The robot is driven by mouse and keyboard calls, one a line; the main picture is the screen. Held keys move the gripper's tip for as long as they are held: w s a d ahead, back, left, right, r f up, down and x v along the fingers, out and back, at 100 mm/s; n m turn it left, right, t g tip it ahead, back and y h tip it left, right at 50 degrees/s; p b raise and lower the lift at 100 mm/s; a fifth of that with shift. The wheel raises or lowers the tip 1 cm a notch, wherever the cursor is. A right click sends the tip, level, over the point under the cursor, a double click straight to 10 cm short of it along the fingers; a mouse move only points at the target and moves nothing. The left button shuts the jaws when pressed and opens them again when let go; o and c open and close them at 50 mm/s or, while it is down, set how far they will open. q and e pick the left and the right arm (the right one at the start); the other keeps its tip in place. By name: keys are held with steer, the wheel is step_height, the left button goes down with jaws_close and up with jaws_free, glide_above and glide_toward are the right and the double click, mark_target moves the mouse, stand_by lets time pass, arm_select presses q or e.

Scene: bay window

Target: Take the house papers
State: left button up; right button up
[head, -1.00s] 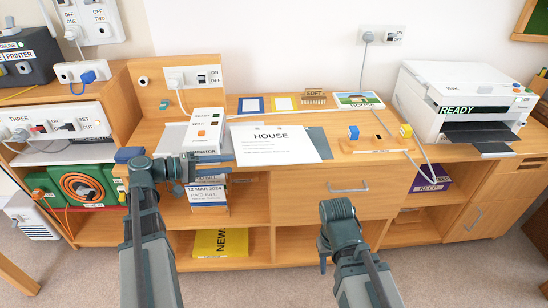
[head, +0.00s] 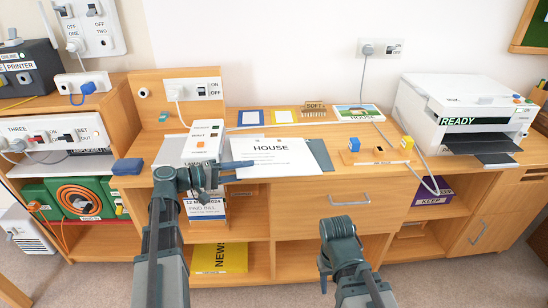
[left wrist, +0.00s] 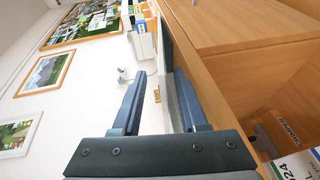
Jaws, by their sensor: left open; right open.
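The house papers (head: 280,158) are a white stack with HOUSE printed on the top sheet. They lie on the wooden worktop near its front edge, over a grey sheet or folder (head: 322,156). My left gripper (head: 228,172) is open at the left edge of the papers, its fingers pointing right. In the left wrist view my left gripper (left wrist: 160,98) has its two fingers apart, with a pale edge showing between them; I cannot tell whether it touches either finger. My right gripper (head: 323,280) is open and empty, low in front of the cabinet.
The laminator (head: 203,143) stands close behind and left of the left gripper. A board with blue and yellow plugs (head: 378,156) lies right of the papers. The white printer (head: 460,105) stands at the right. A drawer (head: 310,205) is below the papers.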

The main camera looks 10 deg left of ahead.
mark_target(260, 169)
arm_select(q)
steer(key=shift+b+x, duration=0.55)
steer(key=shift+x, duration=2.05)
steer(key=shift+s+f, duration=0.15)
jaws_close()
